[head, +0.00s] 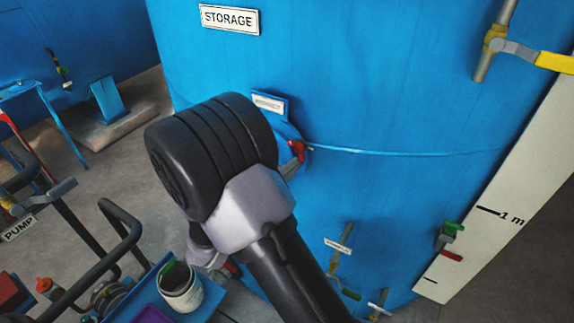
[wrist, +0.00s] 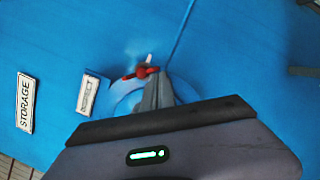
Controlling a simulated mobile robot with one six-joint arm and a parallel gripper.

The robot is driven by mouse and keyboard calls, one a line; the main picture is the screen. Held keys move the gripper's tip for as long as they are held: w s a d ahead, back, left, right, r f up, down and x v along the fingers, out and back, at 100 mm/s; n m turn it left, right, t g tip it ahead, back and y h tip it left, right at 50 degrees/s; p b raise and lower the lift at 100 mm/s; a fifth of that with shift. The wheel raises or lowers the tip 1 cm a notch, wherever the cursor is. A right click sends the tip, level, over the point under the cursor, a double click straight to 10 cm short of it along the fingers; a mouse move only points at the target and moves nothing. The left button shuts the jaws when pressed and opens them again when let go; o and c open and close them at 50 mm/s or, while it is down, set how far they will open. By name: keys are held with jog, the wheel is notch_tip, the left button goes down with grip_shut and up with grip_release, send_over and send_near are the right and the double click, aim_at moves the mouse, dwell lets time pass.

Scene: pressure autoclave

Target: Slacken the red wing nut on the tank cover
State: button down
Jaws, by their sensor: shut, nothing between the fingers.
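The red wing nut (head: 297,150) shows on the blue tank just right of my arm's black joint. In the wrist view the wing nut (wrist: 141,72) sits on a pale stud at the upper edge of the round blue cover (wrist: 123,104). My gripper (wrist: 157,78) is shut and empty, its grey fingertips close beside the nut's right wing. I cannot tell whether they touch it. In the head view my arm hides most of the cover and most of the gripper.
The storage tank (head: 380,95) fills the background. A yellow-handled valve (head: 515,50) is at upper right and a green-handled valve (head: 449,232) at lower right. A blue cart with a white cup (head: 181,290) stands at lower left. A black handle bar (head: 125,235) rises nearby.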

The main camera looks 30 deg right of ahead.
jog(key=shift+s+d, duration=0.25)
jog(key=shift+s, duration=0.1)
dwell(0.7)
jog(key=shift+a, duration=0.1)
jog(key=b+v, duration=0.2)
jog(key=v, duration=1.5)
jog(key=s+d+f+m+g+y+b, duration=0.7)
jog(key=s+d+f+g+b, duration=0.25)
jog(key=s+f+b, duration=0.2)
jog(key=s+f+m+y+b, duration=0.2)
jog(key=s+f+y+b, duration=0.1)
jog(key=f+y+b, duration=0.15)
jog(key=s+a+f+m+t+y+b, duration=0.2)
jog(key=a+f+m+t+y+b, duration=0.15)
jog(key=a+f+y+b, duration=0.3)
jog(key=w+a+r+m+t+y+b, duration=0.1)
jog(key=t, duration=0.1)
jog(key=w+a+r+m+t+y+b, duration=0.1)
jog(key=w+m+t+b, duration=0.1)
jog(key=shift+a+r, duration=0.2)
jog(key=shift+r, duration=0.05)
